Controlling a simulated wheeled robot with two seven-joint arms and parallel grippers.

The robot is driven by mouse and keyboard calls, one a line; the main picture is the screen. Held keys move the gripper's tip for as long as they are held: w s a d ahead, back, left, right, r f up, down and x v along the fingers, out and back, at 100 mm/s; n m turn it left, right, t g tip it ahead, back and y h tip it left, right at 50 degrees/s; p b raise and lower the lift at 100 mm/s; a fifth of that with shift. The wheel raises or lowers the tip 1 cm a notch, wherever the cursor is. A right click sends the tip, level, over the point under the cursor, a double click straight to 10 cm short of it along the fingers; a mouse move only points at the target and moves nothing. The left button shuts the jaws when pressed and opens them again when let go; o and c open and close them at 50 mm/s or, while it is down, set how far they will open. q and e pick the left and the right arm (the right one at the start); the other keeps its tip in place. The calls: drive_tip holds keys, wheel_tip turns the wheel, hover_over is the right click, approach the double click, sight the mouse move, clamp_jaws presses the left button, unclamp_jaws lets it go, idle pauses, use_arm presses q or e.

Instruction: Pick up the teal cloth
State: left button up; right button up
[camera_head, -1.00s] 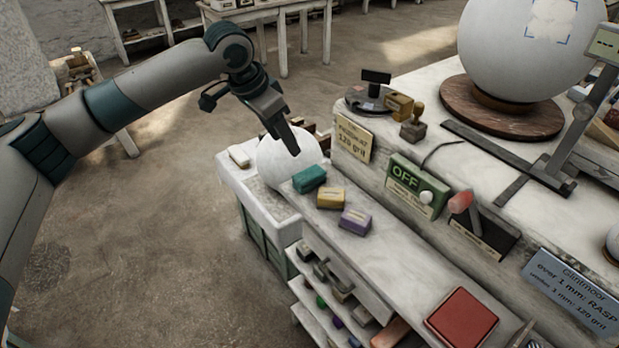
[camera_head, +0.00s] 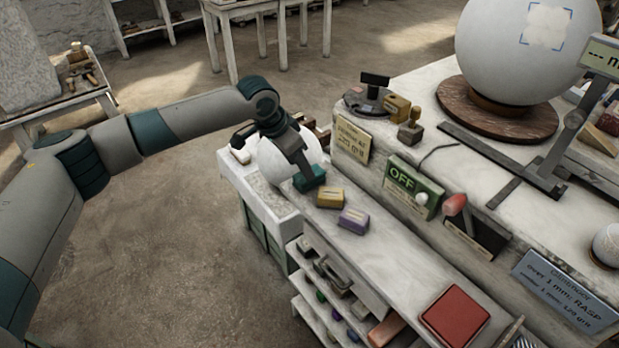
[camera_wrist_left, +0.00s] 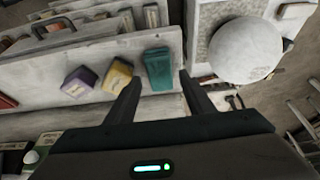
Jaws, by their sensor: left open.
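The teal cloth (camera_head: 308,178) is a small folded block at the left end of the white ledge, beside a yellow block (camera_head: 330,197). My left gripper (camera_head: 303,172) is over the teal cloth and partly hides it in the head view. In the left wrist view the teal cloth (camera_wrist_left: 158,69) lies between and just beyond the tips of my open left gripper (camera_wrist_left: 158,80). I cannot tell whether a finger touches it. The yellow block (camera_wrist_left: 117,76) is close to the finger on the left. My right gripper is not in view.
A purple block (camera_head: 353,220) lies past the yellow one. A white sphere (camera_head: 272,160) stands close behind the gripper, and a green OFF sign (camera_head: 412,187) is on the higher step. A red pad (camera_head: 455,317) lies farther along the ledge, whose middle is clear.

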use_arm(q)
drive_tip(key=shift+w+d+f+p, duration=0.1)
drive_tip(key=shift+d+f+p, duration=0.15)
drive_tip(key=shift+f+p, duration=0.3)
drive_tip(key=p+x, duration=0.1)
drive_tip(key=x, duration=0.2)
drive_tip(key=shift+d+p, duration=0.1)
drive_tip(key=shift+p, duration=0.25)
drive_tip(key=shift+w+d+f, duration=0.1)
drive_tip(key=shift+f, duration=0.4)
drive_tip(key=c, duration=0.8)
